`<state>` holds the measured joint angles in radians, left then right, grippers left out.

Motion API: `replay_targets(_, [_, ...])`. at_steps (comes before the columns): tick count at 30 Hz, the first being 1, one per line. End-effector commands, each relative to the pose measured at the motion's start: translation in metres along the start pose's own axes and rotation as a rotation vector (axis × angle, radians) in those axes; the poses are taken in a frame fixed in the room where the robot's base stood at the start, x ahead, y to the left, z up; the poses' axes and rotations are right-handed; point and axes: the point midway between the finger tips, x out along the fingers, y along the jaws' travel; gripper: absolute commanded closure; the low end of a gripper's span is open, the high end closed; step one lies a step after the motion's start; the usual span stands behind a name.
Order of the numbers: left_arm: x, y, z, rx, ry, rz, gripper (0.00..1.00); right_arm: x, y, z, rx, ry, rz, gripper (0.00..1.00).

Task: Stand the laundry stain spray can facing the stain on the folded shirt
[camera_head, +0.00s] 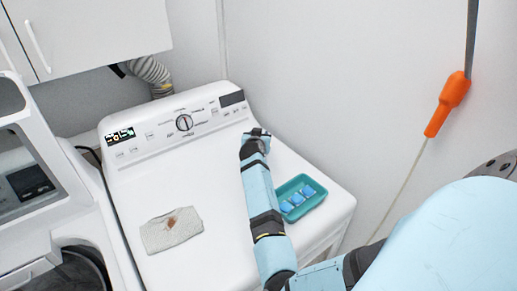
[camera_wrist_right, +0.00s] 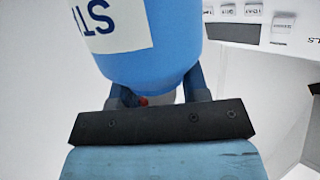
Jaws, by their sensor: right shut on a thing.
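The folded shirt (camera_head: 155,238), a small pale cloth, lies at the front left of the white washer top. A brown stain (camera_head: 172,222) shows near its upper middle. The spray can (camera_wrist_right: 150,65) is blue with a white label and fills the top of the right wrist view. My right gripper (camera_wrist_right: 160,96) is shut on it, one finger on each side. In the head view my right gripper (camera_head: 257,135) is over the back of the washer top, right of and behind the shirt. The can is hidden there behind my arm. My left gripper is out of view.
A teal tray (camera_head: 317,201) with several blue packs stands on the right of the washer (camera_head: 215,245), close beside my right forearm. The control panel (camera_head: 185,125) rises along the back. The top between shirt and arm is clear. Another white machine (camera_head: 60,205) stands at left.

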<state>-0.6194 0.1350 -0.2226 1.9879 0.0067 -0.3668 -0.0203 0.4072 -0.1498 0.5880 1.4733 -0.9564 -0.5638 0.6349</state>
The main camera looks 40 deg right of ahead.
Motion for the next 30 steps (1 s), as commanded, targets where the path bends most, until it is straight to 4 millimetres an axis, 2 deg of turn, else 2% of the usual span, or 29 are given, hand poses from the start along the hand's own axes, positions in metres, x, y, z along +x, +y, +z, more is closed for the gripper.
replay_targets(5, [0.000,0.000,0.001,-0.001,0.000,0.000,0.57,-0.001,0.001,-0.001,-0.001,-0.003,0.002,1.00])
replay_targets(11, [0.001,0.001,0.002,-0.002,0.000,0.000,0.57,-0.007,0.000,-0.023,0.001,0.001,0.001,1.00])
replay_targets(14, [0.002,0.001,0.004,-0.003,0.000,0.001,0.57,-0.013,0.001,-0.043,0.002,0.003,0.002,1.00])
replay_targets(24, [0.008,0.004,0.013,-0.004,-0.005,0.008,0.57,-0.040,0.000,-0.131,0.004,0.004,0.000,1.00])
replay_targets(30, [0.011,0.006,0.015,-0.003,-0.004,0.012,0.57,-0.052,0.000,-0.169,0.003,0.003,0.000,1.00])
